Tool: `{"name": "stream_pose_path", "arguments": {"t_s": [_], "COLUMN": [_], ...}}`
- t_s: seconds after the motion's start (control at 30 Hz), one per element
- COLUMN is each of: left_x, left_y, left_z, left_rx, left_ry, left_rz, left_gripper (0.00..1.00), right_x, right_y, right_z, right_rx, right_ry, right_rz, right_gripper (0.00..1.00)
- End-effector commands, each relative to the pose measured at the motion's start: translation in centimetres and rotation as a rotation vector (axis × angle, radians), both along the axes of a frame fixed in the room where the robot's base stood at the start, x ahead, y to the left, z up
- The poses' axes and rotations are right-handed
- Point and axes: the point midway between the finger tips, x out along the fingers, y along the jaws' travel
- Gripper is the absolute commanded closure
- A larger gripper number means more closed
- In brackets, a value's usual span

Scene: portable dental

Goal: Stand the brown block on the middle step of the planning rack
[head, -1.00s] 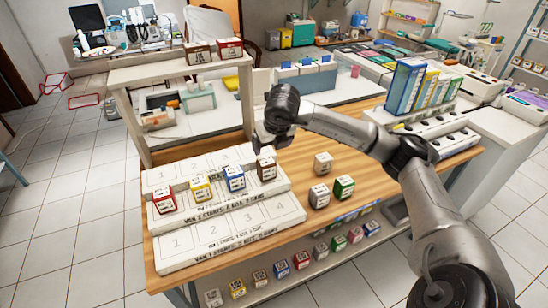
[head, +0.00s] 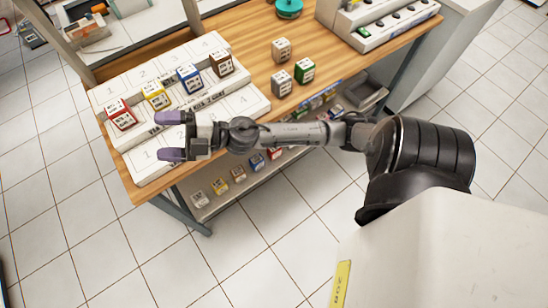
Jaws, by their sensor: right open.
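The brown block (head: 221,64) stands on the middle step of the white planning rack (head: 225,118), at its right end. In the same row to its left stand the blue block (head: 190,79), the yellow block (head: 156,95) and the red block (head: 122,114). My right gripper (head: 172,137) is open, with purple-tipped fingers and nothing between them. It is over the rack's front step at the left, in front of the red block and apart from the brown block. It hides part of the front step. My left gripper is not in view.
A tan block (head: 281,50), a grey block (head: 281,83) and a green block (head: 304,70) stand on the wooden table (head: 253,54) right of the rack. Several small blocks sit on the shelf below. A teal round object (head: 288,8) is at the back.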

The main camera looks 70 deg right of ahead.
Motion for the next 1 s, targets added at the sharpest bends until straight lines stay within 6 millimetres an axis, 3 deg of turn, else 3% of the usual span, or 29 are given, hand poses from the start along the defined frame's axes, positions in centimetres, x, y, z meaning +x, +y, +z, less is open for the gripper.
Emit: {"name": "stream_pose_path", "arguments": {"t_s": [0.17,0.27,0.4,0.5,0.7,0.83,1.0], "left_x": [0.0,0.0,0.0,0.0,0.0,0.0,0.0], "left_y": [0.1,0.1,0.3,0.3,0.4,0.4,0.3], "left_z": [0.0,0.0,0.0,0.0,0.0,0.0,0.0], "left_rx": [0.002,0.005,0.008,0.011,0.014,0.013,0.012], "left_ry": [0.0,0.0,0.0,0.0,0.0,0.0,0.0], "left_rz": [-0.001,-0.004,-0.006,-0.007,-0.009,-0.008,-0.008], "left_gripper": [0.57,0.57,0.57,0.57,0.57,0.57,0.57], "right_x": [-2.3,-5.2,-11.0,-15.4,-22.0,-24.0,-24.5], "right_y": [-3.1,-4.0,-3.1,-1.5,1.4,2.4,2.6], "right_z": [-6.4,-11.7,-18.5,-21.8,-24.6,-25.1,-25.2], "right_rx": [0.385,0.527,0.634,0.66,0.651,0.64,0.634], "right_ry": [0.323,0.581,0.974,1.23,1.584,1.688,1.719], "right_rz": [-0.365,-0.554,-0.742,-0.814,-0.856,-0.853,-0.853], "right_gripper": [0.15,0.15,0.15,0.15,0.15,0.15,0.15]}}
